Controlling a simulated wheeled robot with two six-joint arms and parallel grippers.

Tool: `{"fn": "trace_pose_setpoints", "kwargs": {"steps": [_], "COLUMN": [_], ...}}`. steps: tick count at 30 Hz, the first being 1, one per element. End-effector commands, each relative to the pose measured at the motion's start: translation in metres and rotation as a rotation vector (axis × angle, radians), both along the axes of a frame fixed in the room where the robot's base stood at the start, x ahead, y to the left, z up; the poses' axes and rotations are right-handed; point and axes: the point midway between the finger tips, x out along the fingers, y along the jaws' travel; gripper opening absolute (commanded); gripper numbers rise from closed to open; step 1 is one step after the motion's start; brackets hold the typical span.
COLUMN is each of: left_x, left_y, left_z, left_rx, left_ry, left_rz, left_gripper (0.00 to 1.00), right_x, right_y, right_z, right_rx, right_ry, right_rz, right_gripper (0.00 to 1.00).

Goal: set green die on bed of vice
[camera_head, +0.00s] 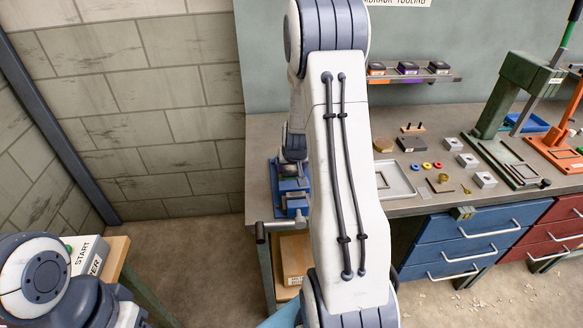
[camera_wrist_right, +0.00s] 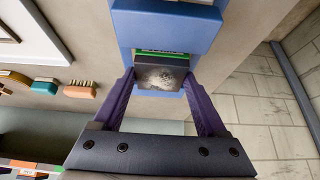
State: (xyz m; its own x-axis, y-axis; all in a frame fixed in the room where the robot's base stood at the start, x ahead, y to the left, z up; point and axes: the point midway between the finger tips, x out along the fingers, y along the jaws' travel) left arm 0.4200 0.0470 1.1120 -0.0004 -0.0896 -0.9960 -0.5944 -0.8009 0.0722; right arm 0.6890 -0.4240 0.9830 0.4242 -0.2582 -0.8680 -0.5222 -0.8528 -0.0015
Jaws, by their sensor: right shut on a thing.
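The green die (camera_wrist_right: 160,76) shows in the right wrist view as a dark grey block with a speckled face and a green band along its far edge. My right gripper (camera_wrist_right: 159,82) is shut on it, with a purple finger at each side. The blue vice (camera_head: 291,196) stands at the bench's left end, and its blue body (camera_wrist_right: 166,28) also shows just beyond and around the die. I cannot tell whether the die touches the bed. In the head view my right arm hides the fingertips and the die. My left gripper is out of view.
A shelf (camera_head: 418,78) at the back holds several dark blocks. A pale tray (camera_head: 394,180) and small parts lie right of my arm on the bench (camera_head: 430,203). A green press (camera_head: 495,115) and an orange press (camera_head: 560,140) stand farther right. The vice handle (camera_head: 262,232) juts out front.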

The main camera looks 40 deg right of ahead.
Motion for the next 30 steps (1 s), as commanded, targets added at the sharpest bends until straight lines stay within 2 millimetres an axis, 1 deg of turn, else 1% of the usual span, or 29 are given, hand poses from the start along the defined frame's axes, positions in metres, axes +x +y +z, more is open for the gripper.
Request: {"fn": "trace_pose_setpoints", "kwargs": {"steps": [5,6,7,8,14,17,20,22,27,30], "left_x": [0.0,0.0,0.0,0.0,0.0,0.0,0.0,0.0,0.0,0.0], "left_y": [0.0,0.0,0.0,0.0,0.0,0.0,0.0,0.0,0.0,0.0], "left_z": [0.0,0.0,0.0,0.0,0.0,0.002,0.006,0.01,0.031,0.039], "left_rx": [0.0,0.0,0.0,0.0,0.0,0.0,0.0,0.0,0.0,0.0], "left_ry": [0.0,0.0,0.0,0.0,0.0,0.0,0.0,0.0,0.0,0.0], "left_rz": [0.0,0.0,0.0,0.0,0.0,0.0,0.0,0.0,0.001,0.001], "left_gripper": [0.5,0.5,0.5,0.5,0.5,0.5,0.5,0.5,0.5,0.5], "right_x": [0.001,0.001,0.001,0.001,-0.001,-0.002,-0.007,-0.012,-0.027,-0.034], "right_y": [-0.001,-0.001,-0.001,-0.001,0.0,0.001,0.004,0.008,0.017,0.021], "right_z": [0.002,0.002,0.002,0.002,-0.001,0.005,0.017,0.029,0.063,0.077], "right_rx": [-0.003,-0.003,-0.003,-0.003,0.002,0.0,-0.001,-0.001,-0.003,-0.003], "right_ry": [-0.004,-0.004,-0.004,-0.004,0.003,0.0,-0.002,-0.003,-0.003,-0.003], "right_rz": [0.0,0.0,0.0,0.0,0.0,0.001,-0.001,-0.001,0.001,0.001], "right_gripper": [0.0,0.86,0.98,1.0,1.0,1.0,1.0,1.0,1.0,1.0]}}
